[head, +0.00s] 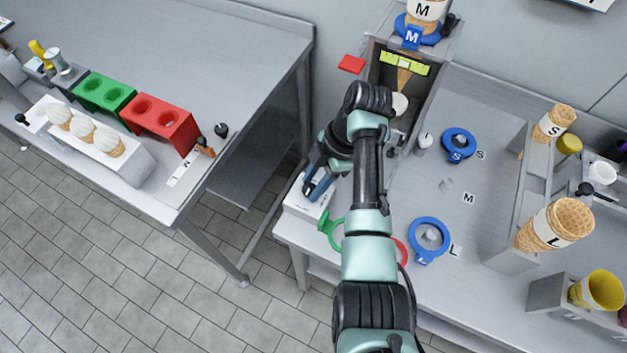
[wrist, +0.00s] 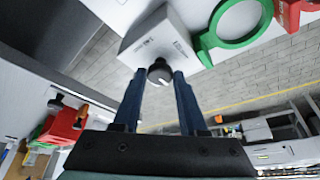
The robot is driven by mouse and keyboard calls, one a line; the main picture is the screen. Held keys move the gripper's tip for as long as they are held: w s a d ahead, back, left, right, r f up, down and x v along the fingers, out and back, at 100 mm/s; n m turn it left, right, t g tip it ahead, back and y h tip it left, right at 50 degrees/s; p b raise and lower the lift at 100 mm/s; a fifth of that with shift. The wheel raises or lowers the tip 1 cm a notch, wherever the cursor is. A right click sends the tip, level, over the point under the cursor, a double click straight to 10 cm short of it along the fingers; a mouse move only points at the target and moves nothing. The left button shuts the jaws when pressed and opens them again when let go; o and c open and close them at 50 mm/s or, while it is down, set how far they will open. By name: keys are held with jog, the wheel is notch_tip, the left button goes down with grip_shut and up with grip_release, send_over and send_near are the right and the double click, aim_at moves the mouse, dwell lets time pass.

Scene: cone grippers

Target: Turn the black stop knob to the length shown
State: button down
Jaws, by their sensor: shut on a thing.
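The black stop knob (wrist: 160,72) sits on the face of a white box (wrist: 160,35) in the wrist view. My gripper (wrist: 159,78) has its two blue fingers on either side of the knob and is shut on it. In the head view my gripper (head: 318,188) reaches down at the white box (head: 303,203) on the table's left front corner. The knob is hidden there by the fingers. Small dark print shows on the box, but I cannot read the length or setting.
A green ring (head: 331,232) and a red ring (head: 401,250) lie right beside the box, partly behind my arm. Blue rings marked S (head: 458,143) and L (head: 429,238) lie farther right. A gap of floor separates the left table (head: 235,50).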

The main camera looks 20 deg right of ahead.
jog(key=shift+c, duration=2.2)
grip_release()
jog(key=p+v, duration=0.4)
jog(key=v, duration=0.9)
